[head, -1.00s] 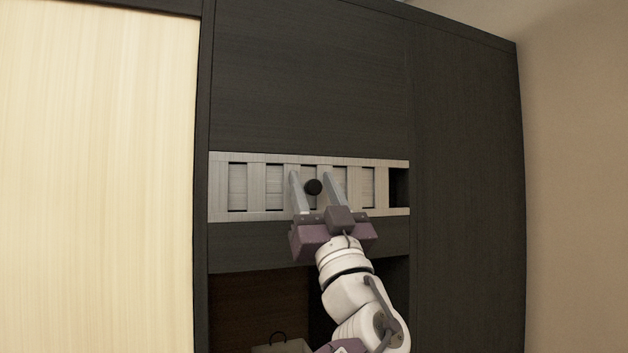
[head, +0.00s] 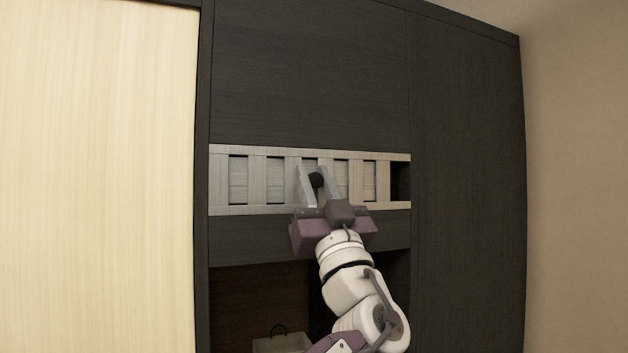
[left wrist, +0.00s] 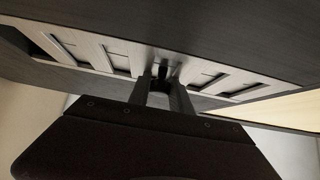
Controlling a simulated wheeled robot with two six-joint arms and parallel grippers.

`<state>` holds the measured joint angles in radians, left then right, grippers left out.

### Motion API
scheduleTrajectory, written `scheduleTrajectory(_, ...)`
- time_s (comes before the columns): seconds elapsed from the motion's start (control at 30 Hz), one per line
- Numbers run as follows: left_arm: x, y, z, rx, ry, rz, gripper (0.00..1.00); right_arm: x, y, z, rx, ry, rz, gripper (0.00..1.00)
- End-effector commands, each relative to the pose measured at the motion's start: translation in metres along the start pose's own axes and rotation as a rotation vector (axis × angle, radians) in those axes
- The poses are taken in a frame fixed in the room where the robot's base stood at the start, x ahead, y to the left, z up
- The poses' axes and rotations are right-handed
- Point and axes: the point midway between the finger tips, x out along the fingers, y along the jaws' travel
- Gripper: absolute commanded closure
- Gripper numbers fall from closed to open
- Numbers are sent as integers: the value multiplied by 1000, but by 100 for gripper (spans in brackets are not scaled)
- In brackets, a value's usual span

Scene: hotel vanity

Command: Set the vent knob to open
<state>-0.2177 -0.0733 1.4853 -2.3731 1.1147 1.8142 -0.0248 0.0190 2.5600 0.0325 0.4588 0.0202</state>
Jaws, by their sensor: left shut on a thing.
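The vent (head: 268,181) is a light grey slatted panel set across the dark cabinet front; it also shows in the left wrist view (left wrist: 92,45). Its slots show pale slats behind them, with a dark gap at the far right end. The vent knob (head: 316,181) is small, black and round, near the middle of the panel. My left gripper (head: 318,184) reaches up from below, its two fingers shut on the knob from either side. In the left wrist view the fingers (left wrist: 163,82) stand close around the dark knob (left wrist: 163,71). My right gripper is not in view.
Dark cabinet panels (head: 310,75) surround the vent. A pale wood panel (head: 95,180) is at the left and a plain wall (head: 575,180) at the right. Below the vent, an open recess holds a light box (head: 282,343) with a thin dark handle.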

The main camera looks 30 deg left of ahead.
Motion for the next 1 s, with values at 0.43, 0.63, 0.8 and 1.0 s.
scheduleTrajectory(0.43, 0, -1, -2, -1, 4, -1, 100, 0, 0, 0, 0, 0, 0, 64)
scheduleTrajectory(0.63, 0, -1, -2, -1, 5, -1, 100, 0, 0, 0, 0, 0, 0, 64)
scheduleTrajectory(0.8, -2, 14, 1, -3, 6, 0, 100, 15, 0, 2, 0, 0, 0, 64)
scheduleTrajectory(1.0, -1, 31, -1, -2, 7, -2, 100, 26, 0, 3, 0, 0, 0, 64)
